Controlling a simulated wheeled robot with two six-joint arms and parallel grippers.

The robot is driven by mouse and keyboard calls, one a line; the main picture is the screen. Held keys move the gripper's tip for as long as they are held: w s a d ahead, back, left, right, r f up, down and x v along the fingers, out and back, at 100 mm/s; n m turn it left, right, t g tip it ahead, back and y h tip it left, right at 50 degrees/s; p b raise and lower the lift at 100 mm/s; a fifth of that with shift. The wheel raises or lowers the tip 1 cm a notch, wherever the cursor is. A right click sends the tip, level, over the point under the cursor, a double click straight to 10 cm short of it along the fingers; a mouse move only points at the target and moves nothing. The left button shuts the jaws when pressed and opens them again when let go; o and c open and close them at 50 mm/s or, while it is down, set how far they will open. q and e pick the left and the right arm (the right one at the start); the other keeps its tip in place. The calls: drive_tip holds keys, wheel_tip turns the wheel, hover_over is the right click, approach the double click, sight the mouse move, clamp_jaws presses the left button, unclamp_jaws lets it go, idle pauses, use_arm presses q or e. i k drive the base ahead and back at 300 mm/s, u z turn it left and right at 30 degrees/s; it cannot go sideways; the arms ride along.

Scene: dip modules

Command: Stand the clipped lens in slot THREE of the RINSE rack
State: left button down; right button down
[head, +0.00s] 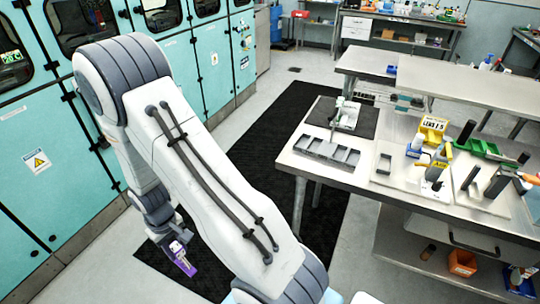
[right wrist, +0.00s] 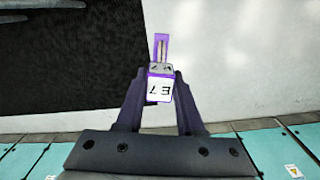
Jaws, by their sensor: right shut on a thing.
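My right gripper (head: 178,246) hangs at the lower left of the head view, over the dark floor mat and away from the table. It is shut on a purple clip (right wrist: 161,48), which I take to be the clipped lens. In the right wrist view the gripper (right wrist: 160,85) pinches it between both fingers. Its white label is upside down and seems to read L3. The purple piece also shows in the head view (head: 184,264), tilted. A RINSE rack cannot be made out by name; its lettering is not legible. My left gripper is not in view.
The steel table (head: 345,178) stands at the right. Teal cabinets (head: 60,180) line the left. A dark mat (head: 330,225) covers the floor between.

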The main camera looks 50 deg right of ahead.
sight(339, 155)
drive_tip(key=u, duration=0.35)
drive_tip(key=i, duration=1.55)
drive_tip(key=z, duration=3)
